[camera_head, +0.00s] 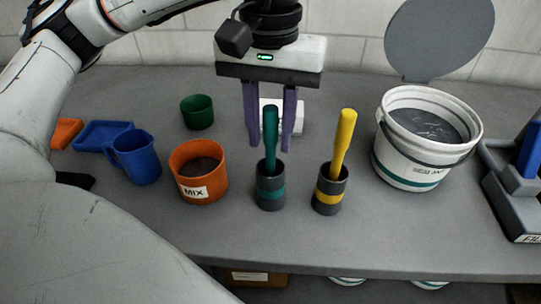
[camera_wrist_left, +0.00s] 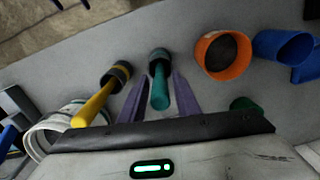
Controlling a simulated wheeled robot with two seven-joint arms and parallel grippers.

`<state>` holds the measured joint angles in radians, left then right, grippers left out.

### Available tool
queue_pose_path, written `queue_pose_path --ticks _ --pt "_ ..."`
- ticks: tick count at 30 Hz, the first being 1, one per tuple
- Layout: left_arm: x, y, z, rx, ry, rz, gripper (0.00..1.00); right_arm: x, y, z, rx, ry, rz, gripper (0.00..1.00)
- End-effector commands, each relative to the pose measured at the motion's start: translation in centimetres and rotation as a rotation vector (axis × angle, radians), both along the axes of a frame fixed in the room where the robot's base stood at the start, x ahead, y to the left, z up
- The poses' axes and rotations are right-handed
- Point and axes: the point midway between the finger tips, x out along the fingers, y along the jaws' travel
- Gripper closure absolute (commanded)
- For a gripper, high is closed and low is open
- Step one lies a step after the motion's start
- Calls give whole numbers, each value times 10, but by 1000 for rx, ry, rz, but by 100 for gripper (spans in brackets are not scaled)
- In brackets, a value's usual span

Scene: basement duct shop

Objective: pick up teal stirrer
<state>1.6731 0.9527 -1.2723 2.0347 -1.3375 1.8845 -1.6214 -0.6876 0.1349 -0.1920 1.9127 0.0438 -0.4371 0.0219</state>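The teal stirrer (camera_head: 270,135) stands upright in a dark cup with a teal band (camera_head: 269,193), near the middle of the grey bench. My left gripper (camera_head: 269,145) points down just behind the stirrer, its two purple fingers apart with nothing seen clamped in them. In the left wrist view the teal stirrer (camera_wrist_left: 160,92) shows between the two spread fingers (camera_wrist_left: 161,90), with a gap on each side. A yellow stirrer (camera_head: 343,143) stands in its own yellow-banded cup (camera_head: 328,197) just to the right.
An orange MIX cup (camera_head: 208,177) stands left of the teal-banded cup, with a blue jug (camera_head: 138,161) and green cup (camera_head: 198,111) beyond. A white bucket (camera_head: 404,165) with raised grey lid (camera_head: 438,38) stands right. A grey holder (camera_head: 516,190) is at the right edge. The front bench strip is clear.

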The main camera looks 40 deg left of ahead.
Motion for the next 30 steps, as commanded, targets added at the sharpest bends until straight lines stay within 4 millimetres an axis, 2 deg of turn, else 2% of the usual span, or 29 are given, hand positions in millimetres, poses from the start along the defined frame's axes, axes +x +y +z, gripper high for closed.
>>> queue_pose_path --ticks 1,5,17,23,27,30 --pt "0 0 0 0 0 0 80 0 0 0 0 0 0 8" --pt "0 0 0 0 0 0 100 0 0 0 0 0 0 8" --pt "1 0 7 -1 -1 0 100 0 0 0 -1 1 -1 8" --pt "1 -1 31 -2 -4 -1 100 0 0 -1 -1 1 -1 8" --pt "1 -1 59 -1 -5 -1 100 0 0 1 -1 2 -1 8" --pt "1 0 81 0 -6 2 100 0 -1 10 -1 3 0 8"
